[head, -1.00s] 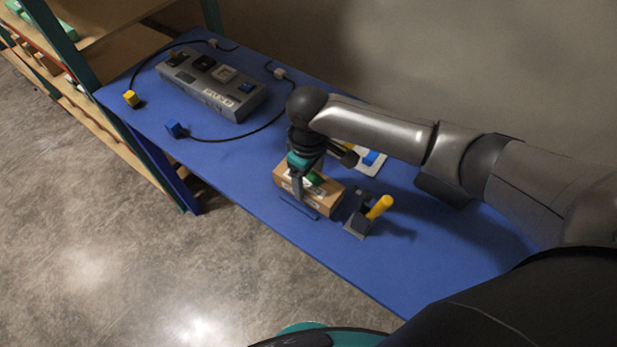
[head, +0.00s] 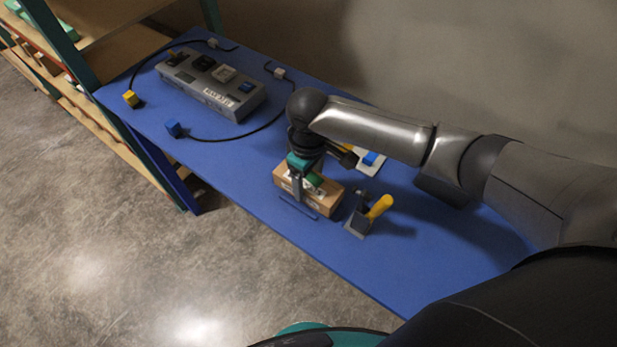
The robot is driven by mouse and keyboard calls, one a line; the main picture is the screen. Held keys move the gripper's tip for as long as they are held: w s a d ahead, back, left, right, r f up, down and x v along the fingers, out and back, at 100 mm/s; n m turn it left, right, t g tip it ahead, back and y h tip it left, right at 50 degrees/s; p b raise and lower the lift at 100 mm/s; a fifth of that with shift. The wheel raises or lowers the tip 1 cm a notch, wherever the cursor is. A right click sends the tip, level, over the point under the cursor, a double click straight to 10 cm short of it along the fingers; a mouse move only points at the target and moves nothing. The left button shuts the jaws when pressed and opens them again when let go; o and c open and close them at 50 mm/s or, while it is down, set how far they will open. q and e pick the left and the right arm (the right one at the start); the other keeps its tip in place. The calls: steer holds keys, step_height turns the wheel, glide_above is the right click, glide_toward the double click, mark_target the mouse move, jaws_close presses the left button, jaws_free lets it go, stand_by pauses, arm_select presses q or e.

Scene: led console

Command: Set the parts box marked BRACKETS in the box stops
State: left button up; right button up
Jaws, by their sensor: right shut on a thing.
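The parts box (head: 322,203) is a small tan box with white labels on its near side; the lettering is too small to read. My right gripper (head: 301,190) reaches down over the box from above and is shut on it. The box is on or just above the blue table; I cannot tell which. A thin blue strip (head: 298,207) lies along the near side of the box, possibly one of the box stops. The other stops cannot be made out and may be hidden by the box. My left gripper is not in view.
A toggle clamp with a yellow handle (head: 379,208) stands close to the box's right. A pale plate with a blue part (head: 370,159) lies behind it. A grey console (head: 212,85) and cables with yellow (head: 130,98) and blue (head: 174,129) plugs occupy the left of the table (head: 240,170).

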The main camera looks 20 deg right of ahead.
steer(key=shift+f, duration=0.9)
stand_by(0.6)
steer(key=o, duration=1.4)
step_height(320, 180, up, 15)
steer(key=shift+r+p, duration=0.15)
steer(key=shift+p, duration=0.55)
